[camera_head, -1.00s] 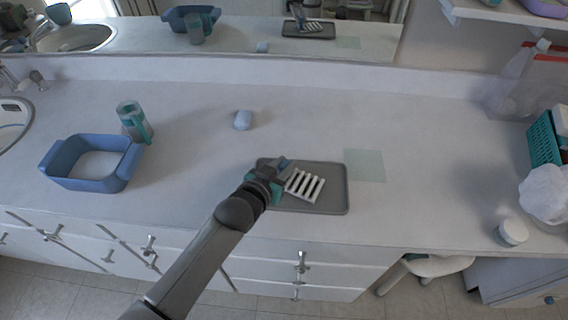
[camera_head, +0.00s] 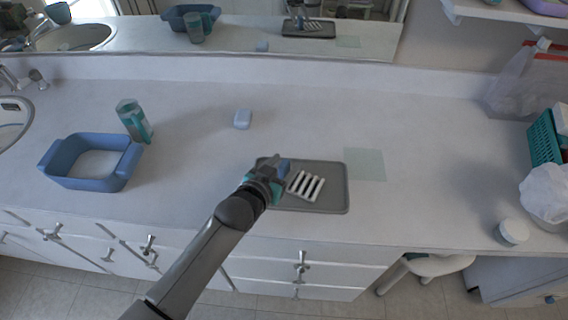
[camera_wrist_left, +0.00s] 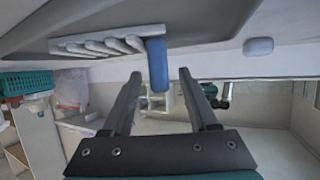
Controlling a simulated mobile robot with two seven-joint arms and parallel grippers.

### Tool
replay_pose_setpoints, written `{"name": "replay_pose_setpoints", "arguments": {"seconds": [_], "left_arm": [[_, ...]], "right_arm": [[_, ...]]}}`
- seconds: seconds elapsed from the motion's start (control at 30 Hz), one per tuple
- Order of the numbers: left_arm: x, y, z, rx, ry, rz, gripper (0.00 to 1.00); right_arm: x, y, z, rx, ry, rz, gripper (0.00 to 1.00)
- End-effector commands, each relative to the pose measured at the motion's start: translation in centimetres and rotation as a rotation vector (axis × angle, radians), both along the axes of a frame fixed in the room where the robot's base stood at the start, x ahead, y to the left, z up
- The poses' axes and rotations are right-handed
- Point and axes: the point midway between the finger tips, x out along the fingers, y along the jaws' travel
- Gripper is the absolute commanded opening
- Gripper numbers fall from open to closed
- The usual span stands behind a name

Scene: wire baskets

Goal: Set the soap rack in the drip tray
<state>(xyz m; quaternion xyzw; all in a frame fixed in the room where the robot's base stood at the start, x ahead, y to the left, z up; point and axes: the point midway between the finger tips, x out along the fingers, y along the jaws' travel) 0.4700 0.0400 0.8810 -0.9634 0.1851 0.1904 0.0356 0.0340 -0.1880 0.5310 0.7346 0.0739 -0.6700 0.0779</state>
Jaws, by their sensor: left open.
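In the left wrist view the rack's slats (camera_wrist_left: 98,46) and blue end (camera_wrist_left: 157,64) show at the top, over the tray (camera_wrist_left: 215,22). My left gripper (camera_head: 280,165) is at the tray's left part, right beside the rack's blue end. Its two fingers (camera_wrist_left: 159,75) are spread, with the blue end just beyond the gap between their tips. The gripper partly hides the rack's left end in the head view. My right gripper is not in view.
A blue basin (camera_head: 92,182) and a teal-and-clear cup (camera_head: 134,121) stand on the left. A pale blue soap bar (camera_head: 243,119) lies behind the tray. A pale green translucent square (camera_head: 364,165) lies right of it. A round white container (camera_head: 514,232) stands far right.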

Motion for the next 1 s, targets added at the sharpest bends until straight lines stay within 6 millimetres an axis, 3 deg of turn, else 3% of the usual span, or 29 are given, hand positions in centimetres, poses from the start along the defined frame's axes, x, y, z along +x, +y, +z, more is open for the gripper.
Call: {"name": "replay_pose_setpoints", "arguments": {"seconds": [0.37,1.0], "left_arm": [[-0.1,0.0,0.0,0.0,0.001,0.0,0.59],[-2.1,0.9,1.0,0.001,0.001,0.001,0.59]], "right_arm": [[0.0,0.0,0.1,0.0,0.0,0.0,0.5],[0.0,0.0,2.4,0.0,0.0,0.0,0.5]]}}
